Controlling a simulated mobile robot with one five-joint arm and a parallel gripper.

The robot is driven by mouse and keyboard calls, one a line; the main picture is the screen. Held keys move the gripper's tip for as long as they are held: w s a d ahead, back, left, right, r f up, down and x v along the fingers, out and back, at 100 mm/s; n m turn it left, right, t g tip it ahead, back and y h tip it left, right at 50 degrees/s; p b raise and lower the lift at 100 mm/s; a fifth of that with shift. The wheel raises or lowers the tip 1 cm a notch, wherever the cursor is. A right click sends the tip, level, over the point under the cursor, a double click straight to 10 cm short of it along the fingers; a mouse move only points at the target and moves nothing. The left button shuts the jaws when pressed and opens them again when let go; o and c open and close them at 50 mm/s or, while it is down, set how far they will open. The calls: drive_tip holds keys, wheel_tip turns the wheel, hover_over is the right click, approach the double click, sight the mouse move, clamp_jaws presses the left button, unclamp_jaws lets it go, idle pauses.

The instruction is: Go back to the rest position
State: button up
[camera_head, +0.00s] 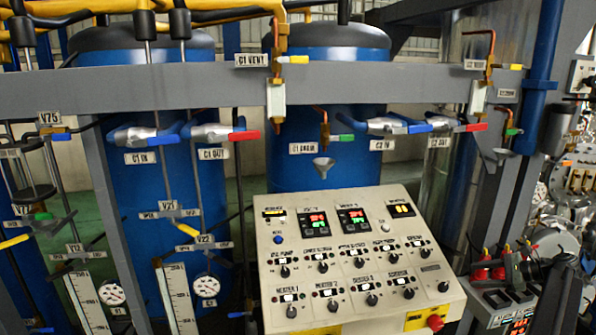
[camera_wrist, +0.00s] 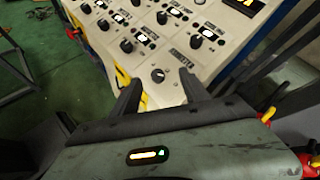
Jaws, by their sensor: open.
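My gripper (camera_wrist: 161,92) shows in the wrist view with its two dark fingers apart and nothing between them. Beyond the fingers is the lower edge of the cream control panel (camera_wrist: 165,45), with a single black knob (camera_wrist: 158,75) showing between the fingertips. I cannot tell the exact distance between them. In the camera_head view the control panel (camera_head: 350,225) fills the lower middle, with rows of knobs and lit displays. A dark part that looks like my arm stands at the lower right, to the right of the panel.
Two blue tanks (camera_head: 325,150) stand behind a grey frame beam (camera_head: 190,90) with labelled valves. A red button (camera_head: 435,322) sits at the panel's lower right. Another box with a red display (camera_head: 520,326) is at the lower right.

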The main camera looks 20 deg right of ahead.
drive_tip(key=w+a+f+n+g+y+b, duration=0.1)
drive_tip(key=w+a+f+n+g+b, duration=0.15)
drive_tip(key=a, duration=0.95)
drive_tip(key=w+a+f+n+g+b, duration=0.1)
drive_tip(key=w+a+f+n, duration=0.15)
drive_tip(key=a, duration=1.05)
drive_tip(key=a+f+n+b, duration=0.1)
drive_tip(key=a+n, duration=0.1)
drive_tip(key=a, duration=0.6)
drive_tip(key=s+a+f+n+g+b, duration=0.1)
drive_tip(key=a+f+n, duration=0.1)
drive_tip(key=a, duration=0.6)
drive_tip(key=s+a+f+n+g+b, duration=0.1)
drive_tip(key=a+f, duration=0.1)
drive_tip(key=a, duration=0.7)
drive_tip(key=shift+f+n+g+y, duration=0.1)
drive_tip(key=shift+n+g+y, duration=0.15)
drive_tip(key=shift+n+y, duration=0.15)
drive_tip(key=s+a+f+n+g+h+b, duration=0.2)
drive_tip(key=a+f+n+h+b, duration=0.2)
drive_tip(key=f, duration=0.6)
drive_tip(key=s+a+f+n+g+h+b, duration=0.1)
drive_tip(key=s+a+f+n+h+b, duration=0.2)
drive_tip(key=a+f+n+h+b, duration=0.2)
wheel_tip(320, 180, down, 6)
drive_tip(key=a+n+b, duration=0.2)
drive_tip(key=n+b, duration=0.1)
drive_tip(key=n, duration=0.1)
drive_tip(key=shift+a+r+g, duration=0.15)
drive_tip(key=shift+g, duration=0.25)
